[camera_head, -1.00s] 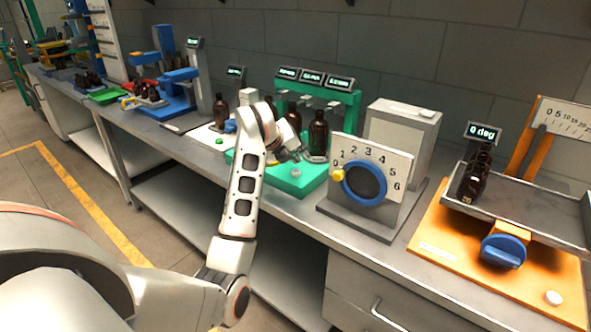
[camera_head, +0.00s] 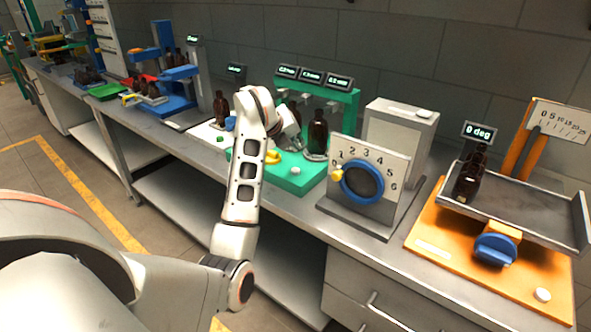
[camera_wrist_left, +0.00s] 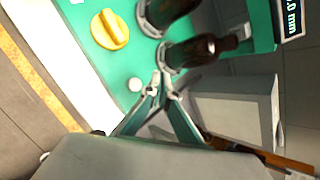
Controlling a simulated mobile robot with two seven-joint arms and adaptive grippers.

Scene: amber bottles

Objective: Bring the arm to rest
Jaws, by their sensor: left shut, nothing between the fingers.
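My left arm reaches in from the lower left over the front of the bench. Its gripper (camera_head: 297,143) is above the green station (camera_head: 308,178), in front of the amber bottles. In the left wrist view the gripper's fingertips (camera_wrist_left: 163,82) are together with nothing between them. A yellow knob (camera_wrist_left: 110,30) and two amber bottles, the nearer one being this bottle (camera_wrist_left: 198,50), lie beyond the fingers there. The knob also shows in the head view (camera_head: 272,156), beside my wrist. I cannot tell the exact gap between gripper and bottles. My right gripper is not in view.
A grey box with a numbered dial (camera_head: 362,182) stands right of the green station. Further right is an orange tilt station (camera_head: 440,235) with a bottle (camera_head: 470,175) on its tray. Blue stations (camera_head: 178,95) stand at the left. The floor before the bench is clear.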

